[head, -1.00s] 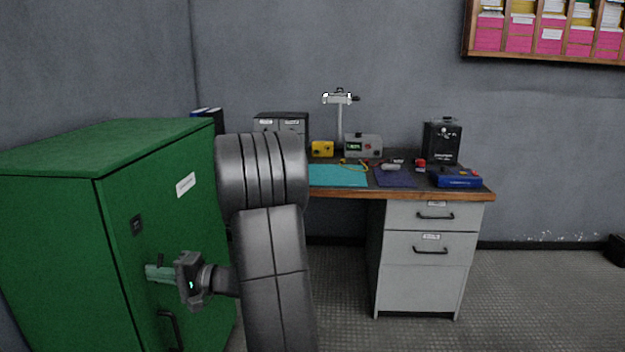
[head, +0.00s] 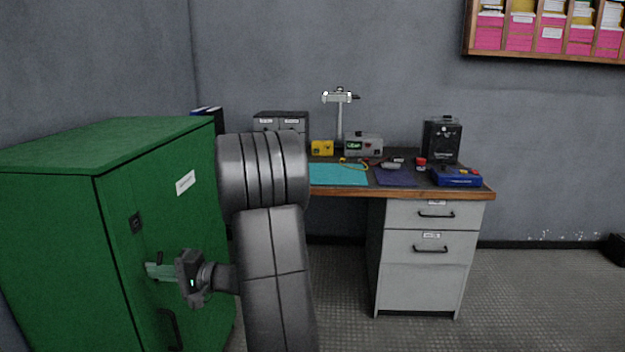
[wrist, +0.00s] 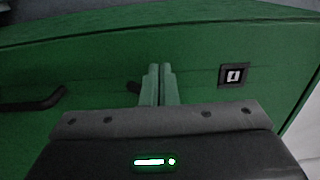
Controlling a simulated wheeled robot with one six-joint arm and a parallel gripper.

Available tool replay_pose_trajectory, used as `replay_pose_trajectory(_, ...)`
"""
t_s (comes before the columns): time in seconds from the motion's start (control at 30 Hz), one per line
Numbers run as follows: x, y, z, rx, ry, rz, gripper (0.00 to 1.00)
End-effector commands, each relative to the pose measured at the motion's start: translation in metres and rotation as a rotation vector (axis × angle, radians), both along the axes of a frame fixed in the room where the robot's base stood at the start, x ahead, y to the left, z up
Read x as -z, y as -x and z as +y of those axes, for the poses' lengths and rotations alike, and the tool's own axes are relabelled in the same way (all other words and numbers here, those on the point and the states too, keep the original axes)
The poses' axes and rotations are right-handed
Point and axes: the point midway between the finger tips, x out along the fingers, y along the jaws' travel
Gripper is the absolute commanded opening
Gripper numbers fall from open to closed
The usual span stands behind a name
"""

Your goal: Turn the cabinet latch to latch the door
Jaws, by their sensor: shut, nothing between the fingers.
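The green cabinet (head: 70,195) stands at the left of the head view, its door (head: 200,225) looking closed. My gripper (head: 148,271) is at the door front, above the black door handle (head: 170,330). In the wrist view my two fingers (wrist: 160,72) are pressed together, with nothing between them, pointing at the door. A small dark stub (wrist: 133,87) shows just left of the fingers; it may be part of the latch, the rest hidden behind them. I cannot tell its angle or whether the fingers touch it.
The door handle (wrist: 35,102) shows at the left of the wrist view. A workbench (head: 480,193) with instruments and a teal mat (head: 338,175) stands behind and to the right of my arm.

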Motion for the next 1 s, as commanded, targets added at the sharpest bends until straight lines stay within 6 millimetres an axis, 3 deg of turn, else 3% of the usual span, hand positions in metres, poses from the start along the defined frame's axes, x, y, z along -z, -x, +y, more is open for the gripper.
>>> replay_pose_trajectory(1.0,0.012,0.002,0.000,0.000,0.000,-0.001,0.00)
